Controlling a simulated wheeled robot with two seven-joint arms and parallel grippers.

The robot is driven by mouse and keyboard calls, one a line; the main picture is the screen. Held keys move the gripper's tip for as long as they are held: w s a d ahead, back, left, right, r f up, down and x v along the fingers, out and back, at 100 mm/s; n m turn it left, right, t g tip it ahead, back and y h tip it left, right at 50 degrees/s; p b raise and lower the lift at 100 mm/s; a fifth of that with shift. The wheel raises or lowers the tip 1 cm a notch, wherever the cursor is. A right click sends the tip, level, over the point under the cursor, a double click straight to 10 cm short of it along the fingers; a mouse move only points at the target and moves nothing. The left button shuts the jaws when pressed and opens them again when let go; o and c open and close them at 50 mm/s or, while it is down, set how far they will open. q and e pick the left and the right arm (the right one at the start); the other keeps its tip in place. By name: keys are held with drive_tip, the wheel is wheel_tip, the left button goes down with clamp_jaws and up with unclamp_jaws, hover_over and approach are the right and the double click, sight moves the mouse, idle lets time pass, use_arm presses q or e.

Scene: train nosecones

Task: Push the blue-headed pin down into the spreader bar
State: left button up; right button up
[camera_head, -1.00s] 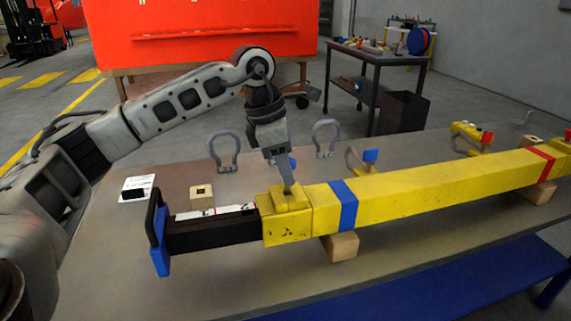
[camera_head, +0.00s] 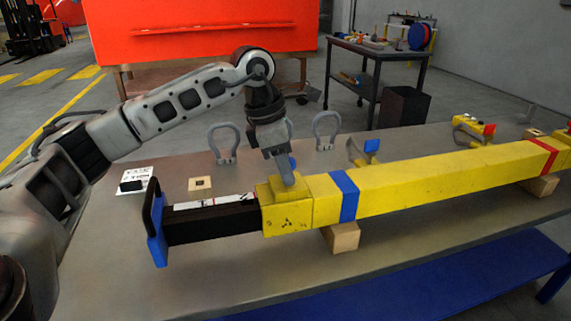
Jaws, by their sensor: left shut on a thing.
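My left gripper (camera_head: 287,182) points down at the yellow end block of the spreader bar (camera_head: 440,182), its fingertips at the raised collar (camera_head: 270,187) on top. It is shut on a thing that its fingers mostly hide. A small blue piece (camera_head: 293,162) shows beside the fingers; I take it for the head of the blue-headed pin, but cannot tell how deep the pin sits. A black bar (camera_head: 215,225) with a blue end plate (camera_head: 157,250) runs into the spreader bar's left end. My right gripper is not in view.
Two grey shackles (camera_head: 223,143) (camera_head: 327,130) stand behind the bar. A yellow piece with a red part (camera_head: 488,129) lies at the back right. A small wooden block (camera_head: 200,184) and a white card (camera_head: 133,180) lie at left. Wooden blocks (camera_head: 342,236) support the bar. The front tabletop is clear.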

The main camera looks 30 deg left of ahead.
use_arm(q)
drive_tip(key=shift+f, duration=0.45)
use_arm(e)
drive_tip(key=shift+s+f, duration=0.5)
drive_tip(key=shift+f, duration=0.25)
use_arm(q)
drive_tip(key=o, duration=0.9)
drive_tip(key=shift+o, duration=0.7)
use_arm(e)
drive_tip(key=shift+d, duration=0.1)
use_arm(q)
drive_tip(key=shift+s+f, duration=0.1)
drive_tip(key=shift+f, duration=0.05)
drive_tip(key=shift+d, duration=0.1)
drive_tip(key=shift+r, duration=0.65)
drive_tip(key=v, duration=1.5)
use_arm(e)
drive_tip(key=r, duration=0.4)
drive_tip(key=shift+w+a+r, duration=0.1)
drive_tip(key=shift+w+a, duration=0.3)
